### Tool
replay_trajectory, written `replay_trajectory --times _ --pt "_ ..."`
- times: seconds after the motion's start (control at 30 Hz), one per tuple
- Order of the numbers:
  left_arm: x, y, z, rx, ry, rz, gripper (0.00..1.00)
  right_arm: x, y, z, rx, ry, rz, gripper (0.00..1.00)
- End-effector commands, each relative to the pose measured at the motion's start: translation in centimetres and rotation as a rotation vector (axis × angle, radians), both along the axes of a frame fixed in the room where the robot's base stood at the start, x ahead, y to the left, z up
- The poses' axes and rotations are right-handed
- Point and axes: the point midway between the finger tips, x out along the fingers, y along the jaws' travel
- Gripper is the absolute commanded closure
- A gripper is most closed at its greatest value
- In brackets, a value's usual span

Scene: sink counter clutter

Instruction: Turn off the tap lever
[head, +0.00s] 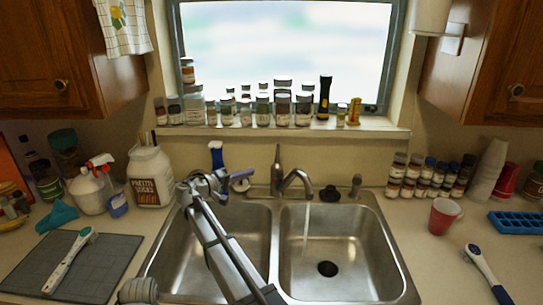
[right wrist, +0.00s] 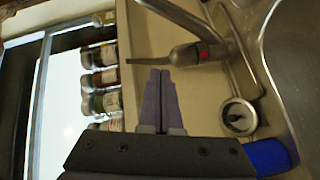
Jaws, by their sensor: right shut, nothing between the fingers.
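The metal tap (head: 296,182) stands behind the double sink, its spout over the right basin. A thin water stream (head: 306,220) falls from it. The tap lever (head: 277,157) points upright in the head view; in the right wrist view the lever (right wrist: 160,58) has a red mark near its base. My right gripper (head: 243,174) is left of the tap, above the sink's back edge. Its fingers are shut and empty. My left gripper is not in view.
Spice jars (head: 263,108) line the window sill behind the tap. A dark stopper (head: 330,194) sits right of the tap. A red cup (head: 443,216) is on the right counter. Both basins look empty.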

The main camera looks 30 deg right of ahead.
Motion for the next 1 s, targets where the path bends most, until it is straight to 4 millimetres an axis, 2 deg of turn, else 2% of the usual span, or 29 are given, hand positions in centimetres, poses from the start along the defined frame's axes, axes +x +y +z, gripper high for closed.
replay_trajectory --times 0.03,0.2,0.53,1.0 --pt "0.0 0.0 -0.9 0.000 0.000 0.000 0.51 1.9 -1.0 0.5 -0.062 -0.014 -0.008 1.00" --pt "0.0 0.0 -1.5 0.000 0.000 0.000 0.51 3.9 -2.7 3.0 -0.205 -0.044 -0.017 1.00" --pt "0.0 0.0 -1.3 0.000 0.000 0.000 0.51 4.3 -3.8 4.0 -0.240 -0.050 -0.019 1.00" --pt "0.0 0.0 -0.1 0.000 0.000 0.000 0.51 5.3 -11.1 5.2 -0.239 -0.050 -0.020 1.00"
